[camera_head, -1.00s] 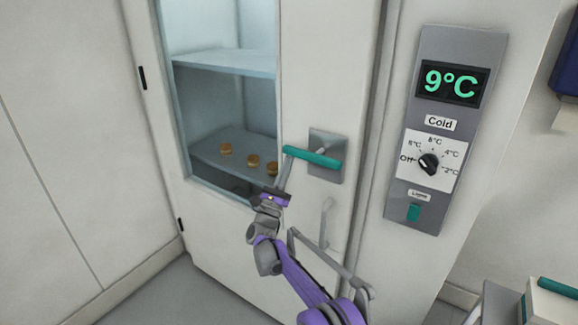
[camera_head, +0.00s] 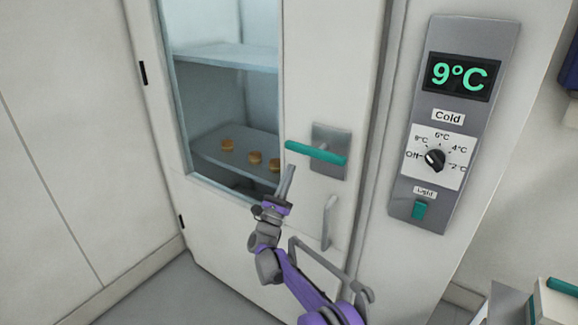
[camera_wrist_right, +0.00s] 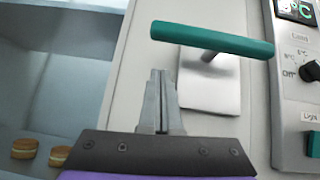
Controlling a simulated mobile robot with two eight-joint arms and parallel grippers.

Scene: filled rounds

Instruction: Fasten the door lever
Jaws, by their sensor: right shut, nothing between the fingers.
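The teal door lever (camera_head: 316,153) lies nearly level on its grey plate (camera_head: 330,136) on the white door (camera_head: 306,75). In the right wrist view the lever (camera_wrist_right: 212,39) crosses above the fingers, in front of its pale plate (camera_wrist_right: 211,92). My right gripper (camera_head: 289,168) is shut and empty, with its fingertips just below the left end of the lever. In the right wrist view the fingertips (camera_wrist_right: 158,73) point up toward the lever, with a small gap showing between them and it. My left gripper is in neither view.
A grey fixed handle (camera_head: 329,222) is below the lever. Behind the door window, several round filled biscuits (camera_head: 227,144) sit on a shelf. A control panel (camera_head: 470,120) reading 9°C is to the right. A pale box with a teal top (camera_head: 562,287) stands lower right.

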